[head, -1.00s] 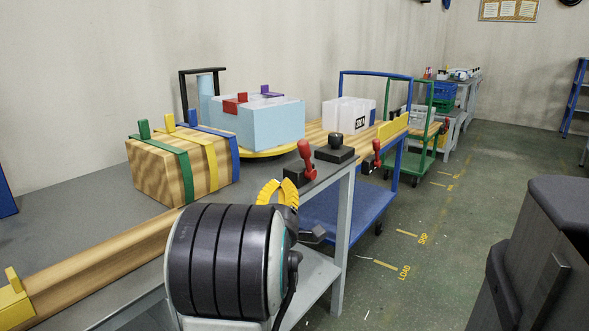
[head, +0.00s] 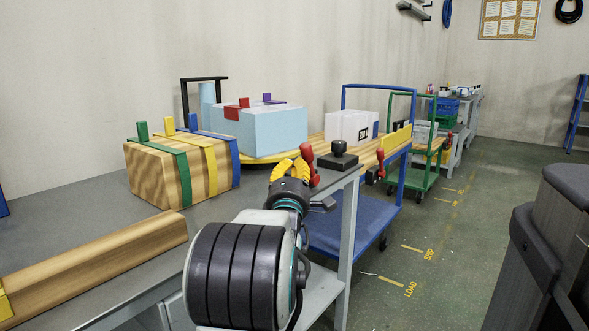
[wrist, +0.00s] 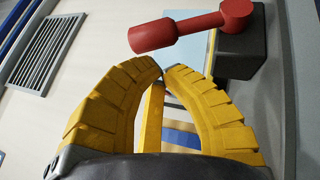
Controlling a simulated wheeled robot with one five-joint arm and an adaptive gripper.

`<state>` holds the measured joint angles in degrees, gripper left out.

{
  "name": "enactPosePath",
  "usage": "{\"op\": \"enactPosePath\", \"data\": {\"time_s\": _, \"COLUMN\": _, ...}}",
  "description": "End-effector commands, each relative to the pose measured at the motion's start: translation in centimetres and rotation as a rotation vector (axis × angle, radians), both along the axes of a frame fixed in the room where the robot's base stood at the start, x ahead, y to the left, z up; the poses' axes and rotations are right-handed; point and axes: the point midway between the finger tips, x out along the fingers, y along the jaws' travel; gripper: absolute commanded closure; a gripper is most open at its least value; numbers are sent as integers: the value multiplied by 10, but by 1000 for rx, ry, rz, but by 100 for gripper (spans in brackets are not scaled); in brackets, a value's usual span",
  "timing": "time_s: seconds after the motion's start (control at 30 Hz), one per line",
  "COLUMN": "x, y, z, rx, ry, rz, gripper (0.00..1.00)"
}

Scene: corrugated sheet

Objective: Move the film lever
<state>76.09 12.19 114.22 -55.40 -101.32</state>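A red lever (head: 309,163) stands at the front edge of the grey bench (head: 90,195), by the wrapped load. My gripper (head: 293,164) is in front and left of it and hides its base in the head view. In the wrist view the lever's red handle (wrist: 152,36) lies across the top, pointing left from its pivot on a dark block (wrist: 238,50). My yellow fingertips (wrist: 161,72) meet or nearly meet just below the handle, with nothing between them. I see no clear contact. A second red lever (head: 380,162) is farther right. No label shows which one is the film lever.
A strapped wooden box (head: 155,178) and a light blue load (head: 275,132) on a yellow-rimmed turntable stand on the bench. A black knob on a block (head: 338,156) is right of the near lever. A blue cart (head: 350,220) is beyond.

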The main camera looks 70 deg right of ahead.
Motion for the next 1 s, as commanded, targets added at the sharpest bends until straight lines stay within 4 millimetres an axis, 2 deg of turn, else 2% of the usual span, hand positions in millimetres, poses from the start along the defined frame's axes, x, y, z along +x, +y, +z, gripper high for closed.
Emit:
{"op": "enactPosePath", "data": {"time_s": 0.3, "x": 4, "y": -16, "z": 6, "rx": 1, "ry": 0, "rz": 0, "gripper": 100}}
{"op": "enactPosePath", "data": {"time_s": 0.83, "x": 4, "y": -18, "z": 7, "rx": 6, "ry": -2, "rz": 1, "gripper": 100}}
{"op": "enactPosePath", "data": {"time_s": 1.0, "x": 4, "y": -24, "z": 13, "rx": 46, "ry": -13, "rz": 4, "gripper": 100}}
